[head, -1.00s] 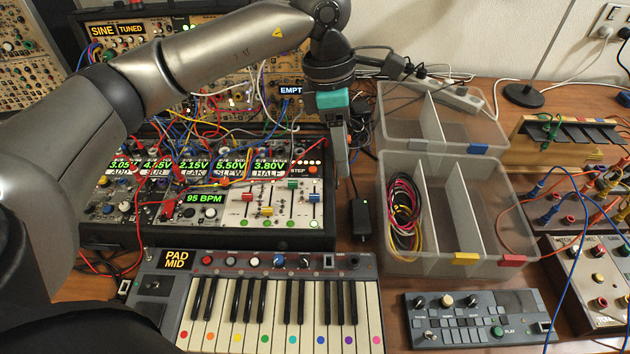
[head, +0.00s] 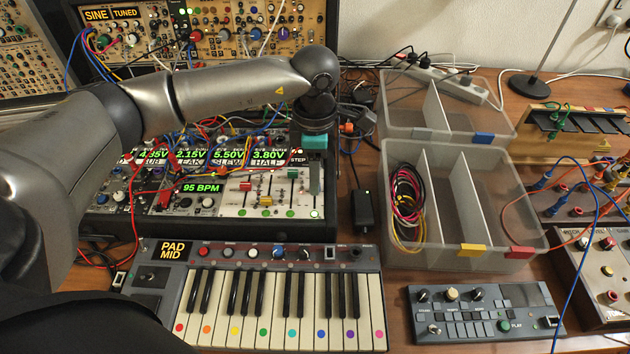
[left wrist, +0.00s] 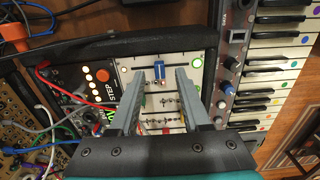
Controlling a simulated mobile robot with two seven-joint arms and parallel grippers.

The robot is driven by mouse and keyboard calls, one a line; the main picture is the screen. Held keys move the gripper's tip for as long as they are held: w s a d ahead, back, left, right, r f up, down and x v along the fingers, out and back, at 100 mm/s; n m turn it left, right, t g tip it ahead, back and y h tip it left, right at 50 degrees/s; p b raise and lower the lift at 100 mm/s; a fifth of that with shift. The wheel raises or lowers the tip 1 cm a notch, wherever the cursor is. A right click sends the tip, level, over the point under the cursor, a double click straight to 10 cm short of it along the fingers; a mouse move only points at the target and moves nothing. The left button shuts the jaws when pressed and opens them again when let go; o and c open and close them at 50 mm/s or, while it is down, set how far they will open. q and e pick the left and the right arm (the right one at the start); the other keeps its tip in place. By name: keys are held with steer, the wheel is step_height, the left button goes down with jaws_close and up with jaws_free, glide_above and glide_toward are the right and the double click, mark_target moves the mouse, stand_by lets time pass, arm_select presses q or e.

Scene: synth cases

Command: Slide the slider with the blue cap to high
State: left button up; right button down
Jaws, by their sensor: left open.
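The slider panel (head: 278,197) has several vertical sliders. In the head view the yellow cap (head: 245,186), red cap (head: 265,200) and green cap (head: 292,174) show, each at its own height. In the left wrist view the blue cap (left wrist: 160,68) shows between and just beyond the two fingertips (left wrist: 161,72). The jaws are open, with a gap on both sides of the cap. I cannot tell how high the fingertips are above the panel. My right gripper is not in view.
A keyboard (head: 275,310) lies in front of the panel. A black power adapter (head: 363,210) and a clear divided box (head: 470,262) with cables stand to the right. Patch cables (head: 200,135) crowd the modules to the left.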

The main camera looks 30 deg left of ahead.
arm_select(q)
steer(key=shift+f, duration=1)
jaws_close()
steer(key=shift+w, duration=0.1)
stand_by(0.7)
